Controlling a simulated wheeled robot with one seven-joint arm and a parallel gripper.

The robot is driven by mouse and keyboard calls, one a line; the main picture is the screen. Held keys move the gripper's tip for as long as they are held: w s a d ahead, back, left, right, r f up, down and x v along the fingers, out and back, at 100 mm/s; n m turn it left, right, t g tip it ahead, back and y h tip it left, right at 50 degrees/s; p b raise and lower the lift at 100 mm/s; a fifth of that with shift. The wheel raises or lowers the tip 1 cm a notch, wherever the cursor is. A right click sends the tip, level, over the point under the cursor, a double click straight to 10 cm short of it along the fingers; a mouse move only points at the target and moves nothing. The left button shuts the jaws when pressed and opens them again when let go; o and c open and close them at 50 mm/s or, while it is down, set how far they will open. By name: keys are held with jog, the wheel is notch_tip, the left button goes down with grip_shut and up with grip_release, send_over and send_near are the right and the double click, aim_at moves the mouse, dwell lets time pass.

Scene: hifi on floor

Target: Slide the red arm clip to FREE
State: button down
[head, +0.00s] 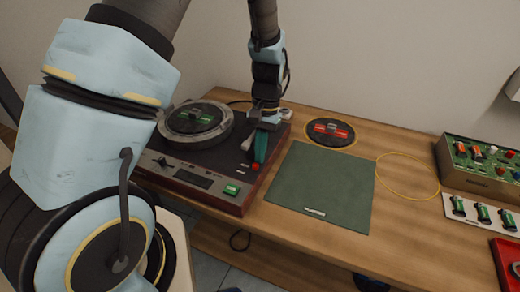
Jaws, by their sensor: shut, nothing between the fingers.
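The turntable (215,198) stands at the left of the wooden bench, with a dark top and a reddish-brown front. A small red piece (255,167) shows on its right side; it may be the red arm clip, but it is too small to be sure, and no FREE marking is readable. My gripper (260,160) points down over the right side of the turntable, its teal fingertips shut and empty. The tips are close to the red piece; I cannot tell whether they touch it. A pale part (247,142) beside the fingers may belong to the tonearm, which is mostly hidden.
The platter (170,121) is at the turntable's back left. A yellow ring outline (378,168), a green-topped box (455,181) and a red tray (503,270) are farther right.

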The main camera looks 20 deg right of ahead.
aim_at(255, 166)
dwell(0.3)
jog(key=shift+s+a, duration=1.1)
jog(key=shift+s, duration=0.05)
jog(key=shift+w+d, duration=0.1)
jog(key=shift+w+d, duration=0.15)
jog(key=w+d, duration=0.2)
jog(key=w, duration=0.1)
jog(key=shift+d+r, duration=0.2)
jog(key=shift+d, duration=0.2)
jog(key=b+v, duration=0.2)
jog(key=v, duration=0.7)
jog(key=shift+a+r, duration=0.2)
jog(key=shift+r, duration=0.1)
jog(key=shift+s, duration=0.15)
